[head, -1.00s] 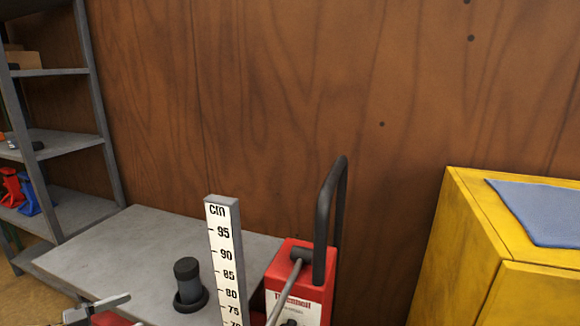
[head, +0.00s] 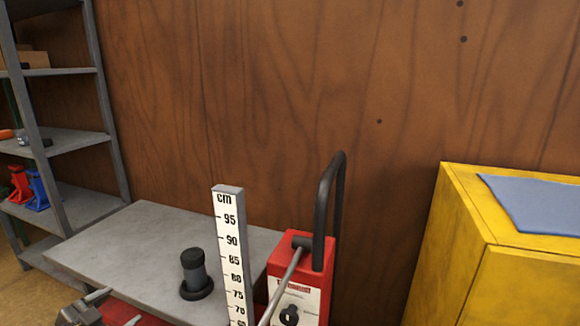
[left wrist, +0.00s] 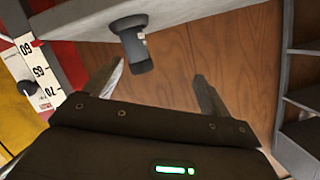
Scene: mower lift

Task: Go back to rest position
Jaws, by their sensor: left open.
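My left gripper (head: 115,308) is at the lower left of the head view, in front of the grey lift platform (head: 120,245). In the left wrist view its two fingers (left wrist: 158,88) are spread with nothing between them. A dark cylindrical post with a wide base (head: 195,274) stands upright on the platform. It also shows in the left wrist view (left wrist: 134,45), beyond the fingers and apart from them. The red lift unit (head: 300,290) has a black handle (head: 325,205) and a grey lever. My right gripper is not in view.
A white centimetre scale (head: 230,250) stands upright in front of the platform. A grey shelf unit (head: 70,140) with red and blue stands is at the left. A yellow cabinet (head: 450,240) with a blue cloth (head: 535,203) is at the right. A wooden wall closes the back.

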